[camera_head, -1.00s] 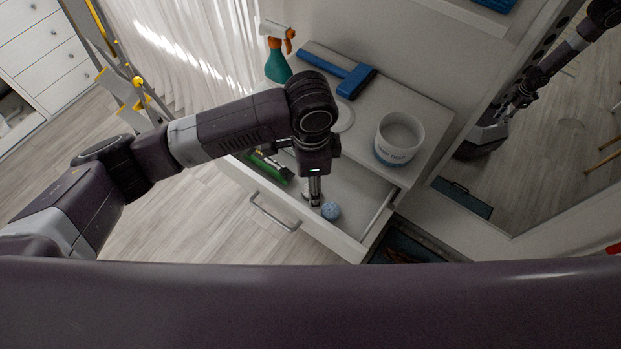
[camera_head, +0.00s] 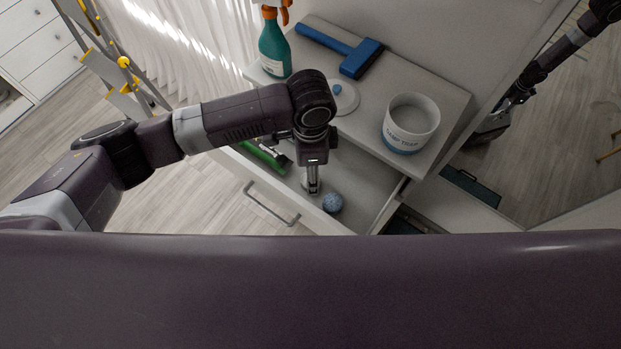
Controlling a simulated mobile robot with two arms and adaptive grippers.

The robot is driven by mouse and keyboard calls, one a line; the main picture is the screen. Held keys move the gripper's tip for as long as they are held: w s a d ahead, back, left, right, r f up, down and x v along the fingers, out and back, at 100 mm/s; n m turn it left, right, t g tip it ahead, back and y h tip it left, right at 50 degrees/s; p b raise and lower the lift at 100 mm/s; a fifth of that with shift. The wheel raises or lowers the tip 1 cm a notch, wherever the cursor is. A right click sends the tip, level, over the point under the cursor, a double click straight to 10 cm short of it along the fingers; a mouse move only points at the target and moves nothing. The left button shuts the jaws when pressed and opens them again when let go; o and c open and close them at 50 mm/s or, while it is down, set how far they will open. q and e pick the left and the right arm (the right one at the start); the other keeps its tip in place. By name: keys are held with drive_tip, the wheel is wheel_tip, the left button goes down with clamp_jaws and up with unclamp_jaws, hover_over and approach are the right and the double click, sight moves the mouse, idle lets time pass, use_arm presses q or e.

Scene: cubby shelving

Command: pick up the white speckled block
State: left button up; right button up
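My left gripper (camera_head: 313,188) points down into the open drawer (camera_head: 378,208) of the white cabinet. Its fingers look narrow and close together, and I cannot tell whether they are open, shut or holding something. I cannot make out a white speckled block; something pale at the fingertips is too small to identify. A blue speckled ball (camera_head: 332,203) lies in the drawer just right of the fingertips. A green object (camera_head: 266,155) lies in the drawer to the left, partly behind my arm. My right gripper is not in view.
On the cabinet top (camera_head: 385,85) are a teal spray bottle (camera_head: 274,48), a blue squeegee-like tool (camera_head: 345,50), a white round lid (camera_head: 343,97) and a white-blue tub (camera_head: 410,124). A mirror (camera_head: 545,150) stands at right. A yellow-grey ladder (camera_head: 112,65) stands at left.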

use_arm(q)
wheel_tip(320, 180, down, 4)
drive_tip(key=shift+r, duration=0.15)
drive_tip(key=shift+w, duration=0.1)
drive_tip(key=c, duration=1.3)
